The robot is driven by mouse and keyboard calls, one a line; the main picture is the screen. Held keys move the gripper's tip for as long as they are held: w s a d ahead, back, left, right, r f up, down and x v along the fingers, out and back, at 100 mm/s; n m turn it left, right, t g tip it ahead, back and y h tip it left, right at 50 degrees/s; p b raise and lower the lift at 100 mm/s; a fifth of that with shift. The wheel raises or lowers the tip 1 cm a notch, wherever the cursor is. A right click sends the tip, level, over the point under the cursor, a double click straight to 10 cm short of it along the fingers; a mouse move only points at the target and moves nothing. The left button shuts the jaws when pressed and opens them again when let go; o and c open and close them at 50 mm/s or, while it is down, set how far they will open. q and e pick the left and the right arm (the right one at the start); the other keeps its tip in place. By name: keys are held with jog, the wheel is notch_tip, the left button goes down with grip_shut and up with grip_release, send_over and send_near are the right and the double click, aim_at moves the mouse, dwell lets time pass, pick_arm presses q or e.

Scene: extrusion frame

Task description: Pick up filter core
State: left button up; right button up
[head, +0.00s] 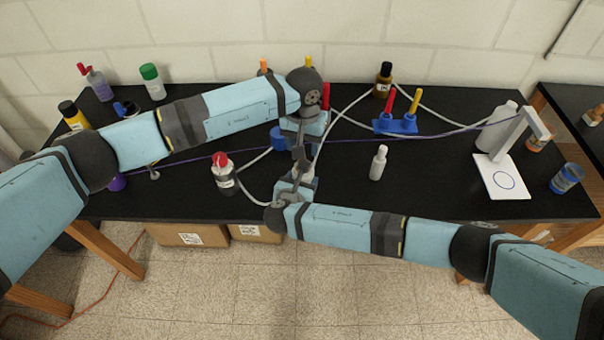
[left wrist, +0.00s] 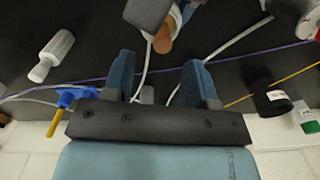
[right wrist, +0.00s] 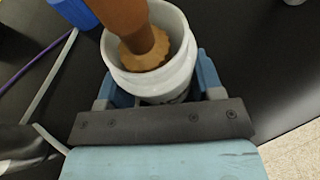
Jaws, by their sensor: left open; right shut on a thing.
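The filter core (right wrist: 143,45), brown with a lighter ribbed tan collar, stands in an open white housing (right wrist: 170,83) in the right wrist view. My right gripper (right wrist: 160,88) is shut around the housing. In the left wrist view a brown end that looks like the core (left wrist: 163,42) shows beyond and between the fingers of my left gripper (left wrist: 160,72), which is open and apart from it. In the head view my left gripper (head: 302,138) is just above my right gripper (head: 298,180). The arms largely hide the core and housing there.
A grey bottle with a red top (head: 224,175) stands left of the grippers. Cables cross the black table. Its front right is fairly clear.

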pick_arm(q)
jog(key=f, duration=0.4)
jog(key=shift+a+f, duration=0.2)
jog(key=shift+f, duration=0.15)
grip_shut()
jog(key=shift+r, duration=0.15)
notch_tip(320, 180, up, 10)
pick_arm(e)
jog(key=o, duration=1.1)
jog(key=shift+c, duration=0.2)
